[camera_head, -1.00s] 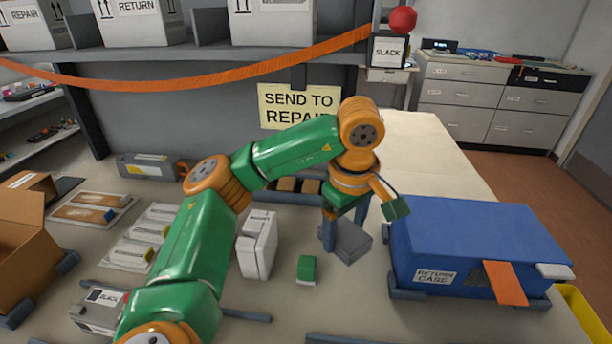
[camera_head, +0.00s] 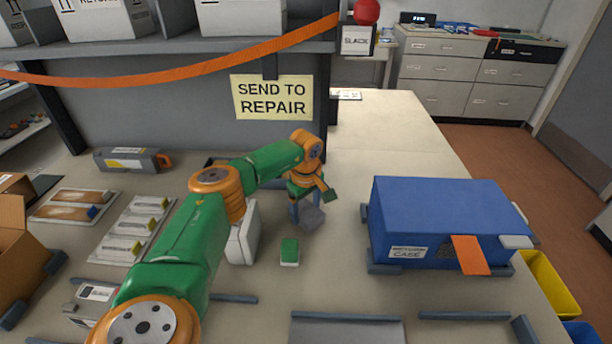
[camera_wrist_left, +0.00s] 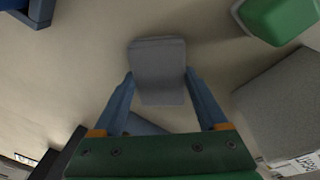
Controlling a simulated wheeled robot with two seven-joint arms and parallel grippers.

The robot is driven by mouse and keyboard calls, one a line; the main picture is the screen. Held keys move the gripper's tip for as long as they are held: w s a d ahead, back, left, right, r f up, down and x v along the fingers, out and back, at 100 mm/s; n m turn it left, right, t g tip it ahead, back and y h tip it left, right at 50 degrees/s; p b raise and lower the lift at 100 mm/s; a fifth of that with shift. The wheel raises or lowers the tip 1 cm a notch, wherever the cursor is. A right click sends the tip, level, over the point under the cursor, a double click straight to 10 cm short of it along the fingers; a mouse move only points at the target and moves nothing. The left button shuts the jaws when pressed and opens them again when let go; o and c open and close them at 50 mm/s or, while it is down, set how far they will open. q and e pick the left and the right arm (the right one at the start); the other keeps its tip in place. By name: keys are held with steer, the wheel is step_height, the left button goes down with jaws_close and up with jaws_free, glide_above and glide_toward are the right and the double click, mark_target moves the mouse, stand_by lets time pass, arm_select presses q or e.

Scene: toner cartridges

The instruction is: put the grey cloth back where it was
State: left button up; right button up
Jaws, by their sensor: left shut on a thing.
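The grey cloth (camera_head: 312,218) is a small folded grey pad. My left gripper (camera_head: 306,207) is shut on it, and the cloth sticks out beyond the fingers, slightly tilted. In the left wrist view the cloth (camera_wrist_left: 158,62) sits between the two blue fingers (camera_wrist_left: 166,98), with its far part showing against the pale worktop. The gap between the cloth and the worktop is hard to judge. My right gripper is not in view.
A green-and-white block (camera_head: 289,252) lies in front of the cloth, and a white box (camera_head: 243,240) stands left of it. The blue return case (camera_head: 445,215) is at the right. The worktop (camera_head: 385,130) behind and between is clear. An orange strap (camera_head: 190,75) hangs at the back.

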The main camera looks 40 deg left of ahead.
mark_target(306, 215)
arm_select(q)
steer(key=shift+f, duration=0.3)
steer(key=o, duration=1.2)
steer(key=shift+r, duration=0.1)
steer(key=shift+o, duration=0.2)
steer(key=shift+r, duration=0.1)
step_height(306, 215, up, 12)
steer(key=s+d, duration=0.1)
steer(key=shift+b, duration=0.45)
steer(key=shift+s+d, duration=0.1)
